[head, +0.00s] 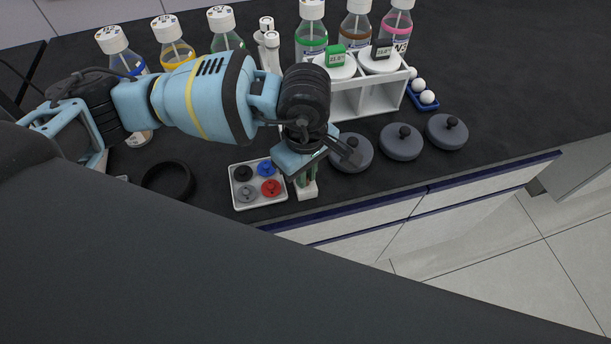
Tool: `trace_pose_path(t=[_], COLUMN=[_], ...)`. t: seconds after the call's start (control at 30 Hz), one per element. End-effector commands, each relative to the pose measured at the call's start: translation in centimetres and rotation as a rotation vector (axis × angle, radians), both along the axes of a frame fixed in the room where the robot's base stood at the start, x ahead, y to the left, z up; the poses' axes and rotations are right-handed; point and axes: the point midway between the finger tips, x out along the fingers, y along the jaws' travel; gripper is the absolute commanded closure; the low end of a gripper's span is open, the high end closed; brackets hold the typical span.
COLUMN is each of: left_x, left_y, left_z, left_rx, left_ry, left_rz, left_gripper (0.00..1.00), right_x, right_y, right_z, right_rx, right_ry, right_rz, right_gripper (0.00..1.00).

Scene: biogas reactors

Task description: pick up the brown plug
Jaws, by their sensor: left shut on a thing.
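No brown plug can be made out in the head view. A small white tray (260,205) near the counter's front edge holds a black plug (243,173), a blue plug (266,168), a grey plug (247,193) and a red plug (270,187). My left gripper (347,154) is to the right of the tray, just above the counter and close to the left grey lid. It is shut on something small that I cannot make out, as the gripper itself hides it. My right gripper is not in view.
A small white stand (307,192) with green items is just below my left gripper. Several grey lids (401,142) lie to the right. A white rack (385,95) and bottles (358,25) stand behind. A black ring (168,180) lies left of the tray.

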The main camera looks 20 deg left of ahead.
Motion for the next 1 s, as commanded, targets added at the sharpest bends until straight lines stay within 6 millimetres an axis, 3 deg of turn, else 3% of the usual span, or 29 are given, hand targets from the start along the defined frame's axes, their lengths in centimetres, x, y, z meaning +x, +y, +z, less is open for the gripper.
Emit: trace_pose_path(t=[0.27, 0.5, 1.0], left_x=[0.1, -0.2, -12.1], left_y=[0.0, 0.0, -1.0], left_z=[0.8, 3.7, 4.5], left_rx=[-0.001, 0.0, -0.002], left_ry=[-0.002, -0.001, 0.002], left_rz=[0.0, -0.003, -0.008], left_gripper=[1.0, 1.0, 1.0], right_x=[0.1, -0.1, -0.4], right_y=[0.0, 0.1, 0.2], right_z=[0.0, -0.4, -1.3], right_rx=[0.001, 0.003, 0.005], right_ry=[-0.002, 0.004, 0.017], right_rz=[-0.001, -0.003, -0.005], right_gripper=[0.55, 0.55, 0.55])
